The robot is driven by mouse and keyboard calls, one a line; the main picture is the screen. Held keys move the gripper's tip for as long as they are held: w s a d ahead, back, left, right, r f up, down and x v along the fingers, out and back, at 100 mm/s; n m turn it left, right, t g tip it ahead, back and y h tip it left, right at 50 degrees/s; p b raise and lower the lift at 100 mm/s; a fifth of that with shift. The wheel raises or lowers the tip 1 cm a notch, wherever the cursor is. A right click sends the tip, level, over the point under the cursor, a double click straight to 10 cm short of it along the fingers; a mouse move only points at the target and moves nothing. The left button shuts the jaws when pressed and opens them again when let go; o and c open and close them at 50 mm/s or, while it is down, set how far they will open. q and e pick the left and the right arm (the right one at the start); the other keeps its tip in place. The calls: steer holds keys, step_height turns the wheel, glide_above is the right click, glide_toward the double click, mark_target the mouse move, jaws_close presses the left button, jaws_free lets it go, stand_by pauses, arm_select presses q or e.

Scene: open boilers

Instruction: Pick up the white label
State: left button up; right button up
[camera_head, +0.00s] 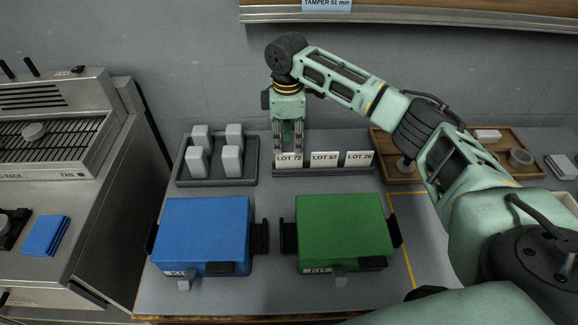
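Three white labels stand in a row in a dark grey holder (325,171) near the back of the table: LOT 72 (289,160), LOT 57 (324,159) and LOT 26 (359,159). My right gripper (288,146) points down at the LOT 72 label, at the holder's left end. Its two fingers stand apart, and their tips meet the label's top edge in the picture. The tips are partly hidden, and I cannot tell whether they touch the label. My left gripper is not in view.
A grey tray (215,181) with several pale blocks stands left of the holder. A blue box (205,230) and a green box (342,225) sit in front. A wooden tray (400,171) lies behind my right arm. A metal machine (55,150) stands left.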

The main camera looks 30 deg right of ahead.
mark_target(289, 155)
steer(key=f, duration=0.3)
steer(key=f+p, duration=0.1)
steer(key=f, duration=0.2)
steer(key=shift+s+d+f, duration=0.2)
jaws_close()
